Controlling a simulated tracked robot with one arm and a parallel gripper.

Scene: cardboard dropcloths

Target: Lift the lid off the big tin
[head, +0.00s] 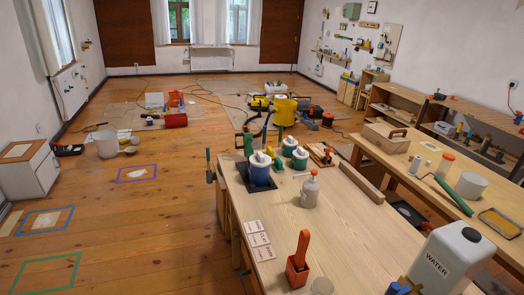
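A big blue tin (260,172) stands upright on a dark square mat near the far left corner of the front workbench. A pale lid (261,158) with a raised knob sits on top of it. Two smaller tins with green sides and white tops stand just behind and to its right, one at the back (289,146) and one nearer (300,159). My gripper is not in view, so whether it is open or shut does not show.
A spray bottle (309,190), an orange block holding a handled tool (298,262) and a white water canister (446,262) stand on the workbench (345,235). Labelled cards (259,240) lie at its left edge. A yellow drum (284,112) stands on the floor behind. The left floor is mostly open.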

